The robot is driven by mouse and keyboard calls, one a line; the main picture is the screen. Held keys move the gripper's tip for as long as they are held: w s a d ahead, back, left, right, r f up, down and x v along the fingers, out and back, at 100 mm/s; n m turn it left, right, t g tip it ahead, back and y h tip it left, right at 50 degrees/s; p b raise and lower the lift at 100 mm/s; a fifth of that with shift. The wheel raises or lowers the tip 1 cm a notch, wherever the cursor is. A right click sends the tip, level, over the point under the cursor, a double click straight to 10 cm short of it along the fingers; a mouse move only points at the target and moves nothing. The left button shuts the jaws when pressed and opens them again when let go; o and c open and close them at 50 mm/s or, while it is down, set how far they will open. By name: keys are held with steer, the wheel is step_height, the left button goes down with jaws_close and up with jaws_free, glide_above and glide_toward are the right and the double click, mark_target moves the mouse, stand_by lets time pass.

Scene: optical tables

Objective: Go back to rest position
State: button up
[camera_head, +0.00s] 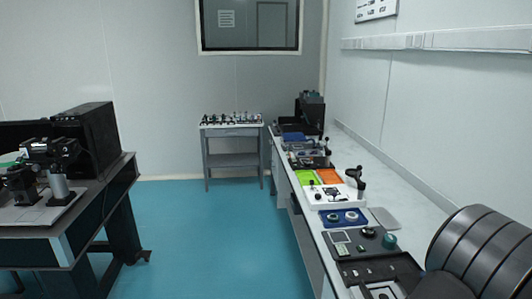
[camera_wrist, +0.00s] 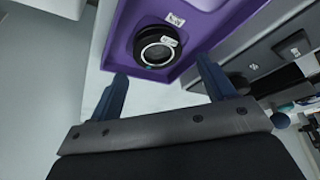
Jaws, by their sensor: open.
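My gripper (camera_wrist: 161,66) is open in the wrist view, with its two blue fingers spread apart and nothing between them. Past the fingertips is a purple tray (camera_wrist: 118,42). A round black optic mount (camera_wrist: 157,46) with a glass centre and a small white label sits in the tray. I cannot tell the exact gap between the fingers and the tray. In the head view a dark ribbed part of my arm fills the lower right, and the gripper cannot be made out.
A long white bench (camera_head: 378,186) runs along the right wall, holding a blue tray (camera_head: 343,218), a green tray (camera_head: 308,178), an orange tray (camera_head: 329,176) and devices. A dark optical table (camera_head: 100,208) stands left, a small cart (camera_head: 232,132) at the back. The blue floor (camera_head: 205,235) between is clear.

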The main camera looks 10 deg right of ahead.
steer(key=shift+f, duration=1.15)
steer(key=v, duration=1.1)
steer(key=x, duration=1.1)
steer(key=shift+f, duration=0.4)
steer(key=r, duration=0.5)
steer(key=shift+s+r, duration=0.1)
steer(key=shift+s, duration=0.3)
steer(key=s+a+r, duration=0.2)
steer(key=s+r, duration=0.4)
steer(key=s, duration=0.4)
steer(key=w+a, duration=0.4)
steer(key=w, duration=0.5)
steer(key=w+a, duration=0.4)
steer(key=w, duration=0.5)
steer(key=w+a, duration=0.4)
steer(key=w, duration=0.6)
steer(key=shift+f, duration=0.4)
